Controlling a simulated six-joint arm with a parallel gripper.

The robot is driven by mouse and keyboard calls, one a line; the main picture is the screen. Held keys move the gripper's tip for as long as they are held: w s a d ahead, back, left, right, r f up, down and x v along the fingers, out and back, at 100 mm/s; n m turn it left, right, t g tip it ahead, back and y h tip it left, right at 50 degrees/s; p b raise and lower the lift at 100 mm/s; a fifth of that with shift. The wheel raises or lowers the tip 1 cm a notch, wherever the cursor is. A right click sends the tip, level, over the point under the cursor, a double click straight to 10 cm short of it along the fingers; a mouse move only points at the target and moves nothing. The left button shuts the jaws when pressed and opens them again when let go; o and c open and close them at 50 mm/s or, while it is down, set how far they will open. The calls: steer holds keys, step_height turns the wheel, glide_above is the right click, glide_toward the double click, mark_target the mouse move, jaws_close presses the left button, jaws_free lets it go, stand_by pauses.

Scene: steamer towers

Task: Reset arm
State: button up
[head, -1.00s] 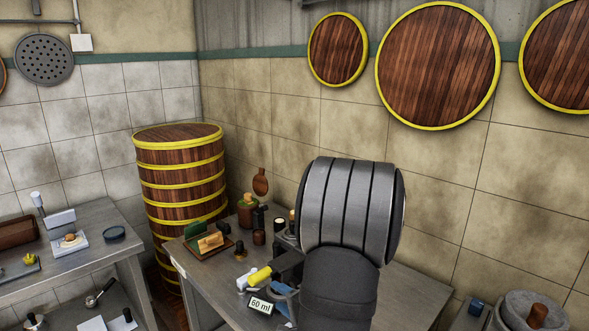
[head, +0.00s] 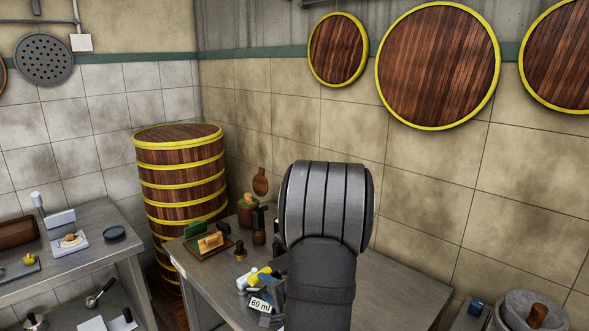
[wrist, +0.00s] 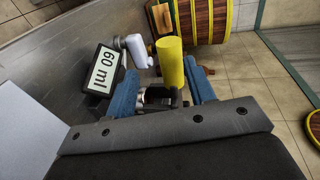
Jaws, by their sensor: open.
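My gripper (wrist: 163,92) is open in the wrist view, its two blue fingers apart. A yellow cylinder (wrist: 171,60) shows beyond and partly between the fingertips; I cannot tell whether either finger touches it. In the head view my arm hides most of the gripper.
The grey table (head: 385,290) is clear to the right of my arm. A wooden tray (head: 211,246), a bottle (head: 247,212) and small jars stand at its back left. A tall steamer tower (head: 180,180) rises behind. Another table (head: 75,243) with small items is at left.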

steer(key=w+a+r+m, duration=0.1)
steer(key=w+a, duration=0.3)
steer(key=w, duration=0.1)
steer(key=shift+w+a, duration=0.2)
steer(key=shift+a, duration=0.15)
steer(key=shift+r, duration=0.1)
stand_by(1.5)
steer(key=shift+f+n, duration=0.4)
steer(key=shift+f, duration=0.8)
